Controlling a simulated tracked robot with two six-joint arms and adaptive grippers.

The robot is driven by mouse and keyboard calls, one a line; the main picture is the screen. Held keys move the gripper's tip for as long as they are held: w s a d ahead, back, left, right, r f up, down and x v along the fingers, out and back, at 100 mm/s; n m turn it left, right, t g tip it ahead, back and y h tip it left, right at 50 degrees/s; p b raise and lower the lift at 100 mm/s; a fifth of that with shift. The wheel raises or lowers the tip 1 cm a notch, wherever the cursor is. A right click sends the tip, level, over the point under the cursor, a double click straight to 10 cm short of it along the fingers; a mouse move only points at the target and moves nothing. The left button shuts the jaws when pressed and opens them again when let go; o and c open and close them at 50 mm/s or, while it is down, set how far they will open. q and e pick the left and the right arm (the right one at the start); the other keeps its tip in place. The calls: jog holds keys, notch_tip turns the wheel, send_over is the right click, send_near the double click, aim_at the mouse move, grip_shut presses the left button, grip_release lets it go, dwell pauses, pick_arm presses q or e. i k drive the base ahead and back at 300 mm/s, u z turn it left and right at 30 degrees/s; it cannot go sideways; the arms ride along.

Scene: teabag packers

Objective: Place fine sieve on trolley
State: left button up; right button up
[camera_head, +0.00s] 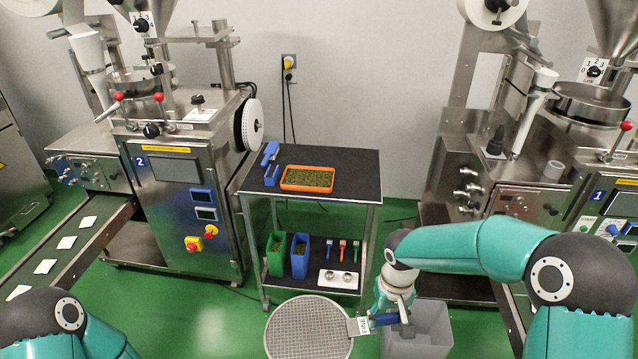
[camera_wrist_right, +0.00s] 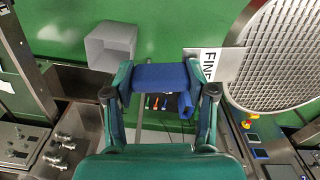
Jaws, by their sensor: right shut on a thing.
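The fine sieve (camera_head: 308,328) is a round grey mesh disc at the bottom centre of the head view, in front of the trolley. It has a white tag reading FINE (camera_head: 363,326) and a blue handle (camera_head: 384,319). My right gripper (camera_head: 395,318) is shut on the blue handle. The right wrist view shows the handle (camera_wrist_right: 160,76) between the fingers, with the sieve mesh (camera_wrist_right: 282,58) to the right. The trolley (camera_head: 358,165) has a dark top and a lower shelf. My left gripper is not in view.
An orange tray of green leaves (camera_head: 308,179) and a blue item (camera_head: 271,155) occupy the trolley top's left and middle; its right end is clear. Green (camera_head: 276,254) and blue (camera_head: 299,257) bins are on the lower shelf. A grey bin (camera_head: 432,325) stands right of the sieve.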

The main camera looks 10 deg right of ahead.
aim_at(338, 158)
jog(key=z, duration=0.1)
jog(key=k, duration=0.25)
jog(key=z, duration=0.2)
jog(key=i, duration=2)
jog(key=u, duration=0.95)
jog(key=i, duration=0.15)
jog(key=u, duration=4)
jog(key=i, duration=0.1)
jog(key=z, duration=3.45)
